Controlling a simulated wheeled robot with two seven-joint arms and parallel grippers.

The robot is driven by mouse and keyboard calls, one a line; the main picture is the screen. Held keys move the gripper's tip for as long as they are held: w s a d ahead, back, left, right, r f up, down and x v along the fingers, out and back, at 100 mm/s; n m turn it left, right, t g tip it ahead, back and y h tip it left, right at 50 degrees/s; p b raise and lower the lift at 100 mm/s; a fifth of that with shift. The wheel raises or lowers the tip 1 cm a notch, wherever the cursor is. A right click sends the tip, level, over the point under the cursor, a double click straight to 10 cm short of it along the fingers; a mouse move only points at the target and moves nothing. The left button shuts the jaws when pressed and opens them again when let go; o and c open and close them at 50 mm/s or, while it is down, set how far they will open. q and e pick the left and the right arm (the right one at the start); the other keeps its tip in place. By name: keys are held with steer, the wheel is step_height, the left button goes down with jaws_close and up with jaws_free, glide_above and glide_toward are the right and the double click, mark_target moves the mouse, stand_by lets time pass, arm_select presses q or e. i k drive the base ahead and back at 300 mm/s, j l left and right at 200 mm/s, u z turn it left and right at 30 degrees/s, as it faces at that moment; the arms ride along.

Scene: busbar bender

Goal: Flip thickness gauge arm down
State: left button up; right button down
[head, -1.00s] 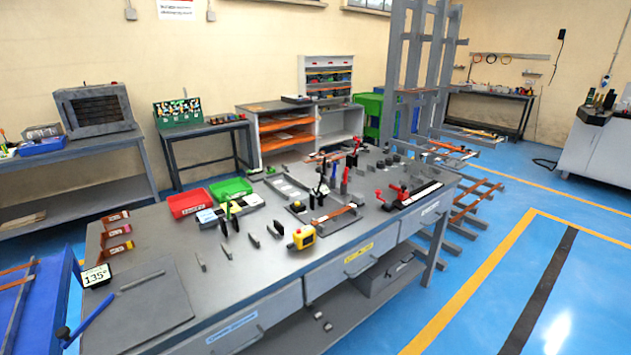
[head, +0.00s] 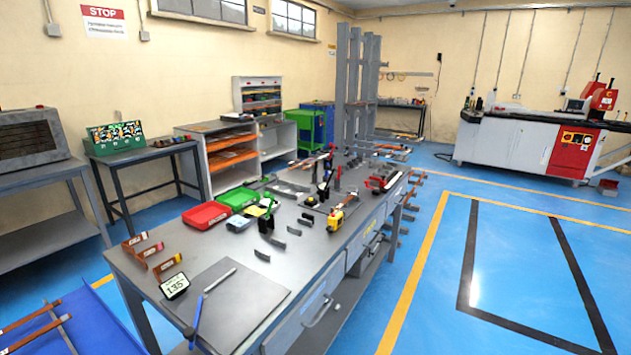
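A long grey workbench (head: 225,258) runs away from me. A cluster of small tools stands toward its far half. It includes an upright black tool (head: 322,190) and a red-handled tool (head: 338,177) beside it. A black-and-red device (head: 383,183) lies near the right edge of the bench. All are small at this distance. I cannot tell which part is the thickness gauge arm, or whether it is up or down. Neither of my grippers shows in the head view.
A yellow box with a red button (head: 336,219) sits near the bench's right edge. Red (head: 206,215) and green (head: 238,198) bins stand on the left side. A 135° sign (head: 174,286) is near the front. Blue floor (head: 440,260) right of the bench is clear.

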mark_target(329, 168)
steer(key=i+l+u, duration=0.1)
steer(key=u, duration=0.3)
steer(key=i+l+u, duration=0.1)
steer(key=u, duration=0.3)
steer(key=l+u, duration=0.2)
steer(key=u, duration=0.2)
steer(key=i+l+u, duration=0.1)
steer(key=u, duration=0.25)
steer(key=l+u, duration=0.15)
steer(key=l, duration=0.45)
steer(key=l+u, duration=0.15)
steer(key=l, duration=0.45)
steer(key=l+u, duration=0.15)
steer(key=l, duration=0.45)
steer(key=l+u, duration=0.15)
steer(key=l, duration=0.45)
steer(key=l+u, duration=0.15)
steer(key=l, duration=0.45)
steer(key=k+l+u, duration=0.2)
steer(key=l, duration=0.35)
steer(key=k+l, duration=0.1)
steer(key=l, duration=0.9)
steer(key=k+l, duration=0.15)
steer(key=l, duration=0.35)
